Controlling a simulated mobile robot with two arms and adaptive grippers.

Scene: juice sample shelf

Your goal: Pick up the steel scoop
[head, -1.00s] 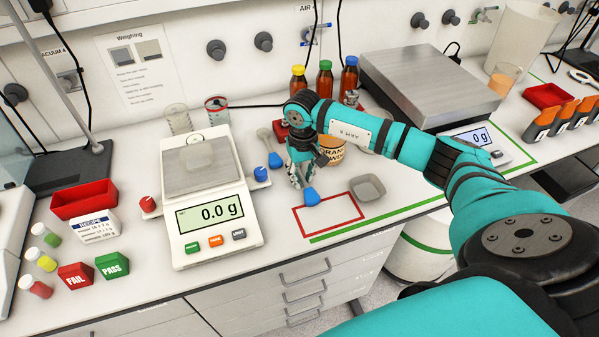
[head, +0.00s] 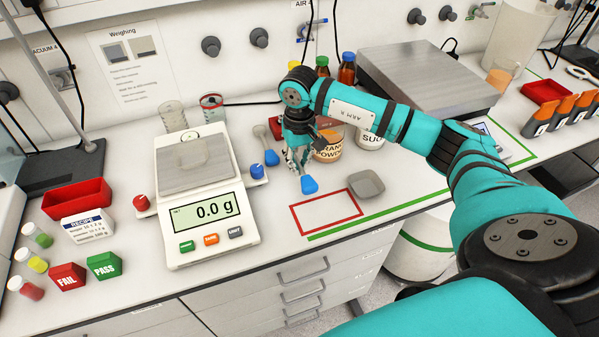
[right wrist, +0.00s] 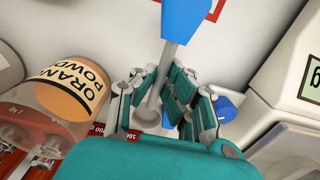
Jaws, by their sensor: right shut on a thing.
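The steel scoop has a grey shaft and a blue handle (head: 309,185). My right gripper (head: 299,158) is shut on its shaft, with the blue handle end pointing toward the front edge of the bench. In the right wrist view the shaft (right wrist: 163,75) runs between the fingers (right wrist: 162,98), and a small round bowl end shows below them. The scoop seems to be just above the bench; the exact gap is hard to tell. My left gripper is not in view.
A second blue-ended scoop (head: 272,158) lies left of the gripper, beside the balance (head: 206,215). The orange powder jar (head: 328,150) stands close on the right. A grey weighing dish (head: 366,184) and a red-outlined empty area (head: 325,211) are in front.

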